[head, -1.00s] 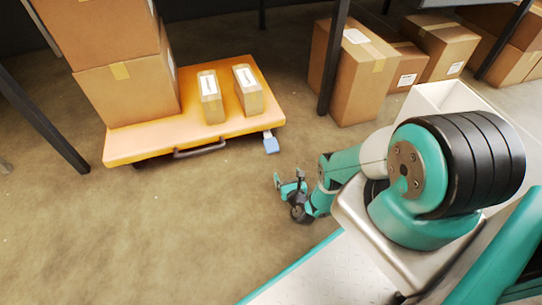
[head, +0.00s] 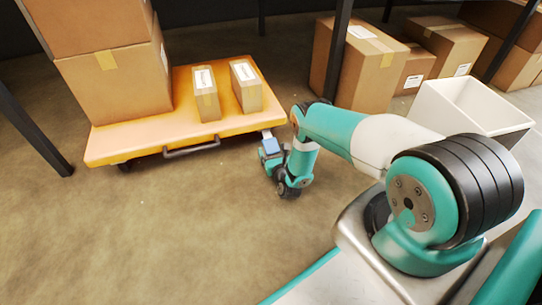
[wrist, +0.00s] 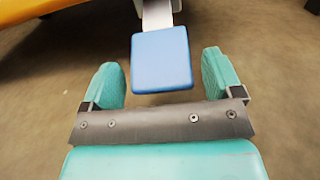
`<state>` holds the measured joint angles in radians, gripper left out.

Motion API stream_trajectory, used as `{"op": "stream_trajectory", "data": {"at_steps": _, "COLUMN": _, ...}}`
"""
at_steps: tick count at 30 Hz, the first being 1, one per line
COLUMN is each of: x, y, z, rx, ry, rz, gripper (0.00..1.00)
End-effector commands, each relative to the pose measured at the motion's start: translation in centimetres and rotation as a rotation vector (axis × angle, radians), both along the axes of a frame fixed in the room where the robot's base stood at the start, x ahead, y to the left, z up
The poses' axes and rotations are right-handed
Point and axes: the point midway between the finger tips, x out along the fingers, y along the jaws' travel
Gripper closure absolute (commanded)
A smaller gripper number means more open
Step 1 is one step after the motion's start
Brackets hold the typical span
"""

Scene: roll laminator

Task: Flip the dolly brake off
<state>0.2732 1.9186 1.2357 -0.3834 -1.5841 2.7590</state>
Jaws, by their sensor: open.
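The yellow-orange dolly (head: 135,137) stands on the floor at the left in the head view, with a dark handle along its front edge. Its brake is a blue pedal (head: 270,146) on a pale lever at the dolly's front right corner. In the wrist view the blue pedal (wrist: 161,60) is at the top middle, with the lever (wrist: 157,14) running up to the dolly. My gripper (wrist: 163,82) is open, its two teal fingers on either side of the pedal's near end, with gaps on both sides. In the head view my gripper (head: 267,160) is at the pedal and partly covers it.
Large boxes (head: 115,85) are stacked on the dolly's left, and two small boxes (head: 207,95) stand on its right. More boxes (head: 365,70) stand behind, beside a dark rack post (head: 338,50). A white bin (head: 462,100) is at the right. The floor in front is clear.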

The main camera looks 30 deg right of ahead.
Motion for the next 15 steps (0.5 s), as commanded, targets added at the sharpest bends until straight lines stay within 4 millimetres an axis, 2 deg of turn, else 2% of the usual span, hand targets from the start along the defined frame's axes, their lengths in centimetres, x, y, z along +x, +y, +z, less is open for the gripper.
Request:
{"op": "stream_trajectory", "data": {"at_steps": 1, "x": 0.4, "y": -0.2, "z": -0.4, "rx": -0.002, "ry": -0.002, "rz": -0.002, "gripper": 0.15}}
{"op": "stream_trajectory", "data": {"at_steps": 6, "x": 1.3, "y": -0.5, "z": -0.1, "rx": -0.001, "ry": 0.0, "rz": -0.002, "gripper": 0.15}}
{"op": "stream_trajectory", "data": {"at_steps": 15, "x": 1.5, "y": -0.6, "z": 0.1, "rx": 0.0, "ry": 0.0, "rz": -0.002, "gripper": 0.15}}
